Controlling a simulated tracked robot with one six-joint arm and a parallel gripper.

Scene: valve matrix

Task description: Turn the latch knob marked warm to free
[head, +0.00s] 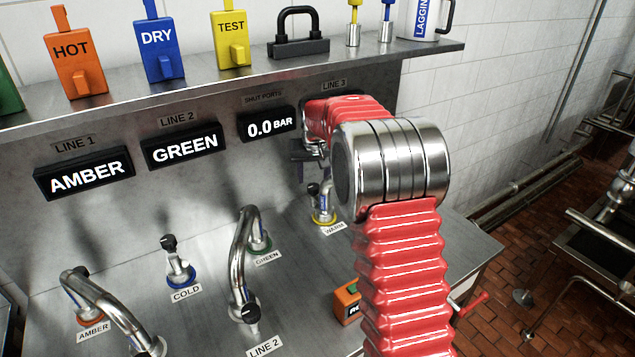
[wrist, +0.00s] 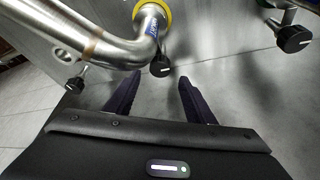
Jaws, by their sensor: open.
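The warm port (head: 322,217) has a yellow ring and stands by a WARM label (head: 335,228), partly behind my arm in the head view. Its black latch knob (head: 313,188) shows above it. In the wrist view the yellow ring (wrist: 155,10) is at the top, with a blue-banded metal fitting below it. A black knob (wrist: 160,68) with a white mark lies just beyond my fingertips, roughly in line with the gap. My gripper (wrist: 158,82) is open, with nothing between its dark fingers. In the head view it is mostly hidden by my arm.
A bent pipe (wrist: 100,45) runs close on the left in the wrist view. Other knobs sit left (wrist: 74,85) and right (wrist: 293,38). The cold port (head: 178,275) and a pipe (head: 240,260) stand on the bench. A shelf (head: 200,90) with tags overhangs behind.

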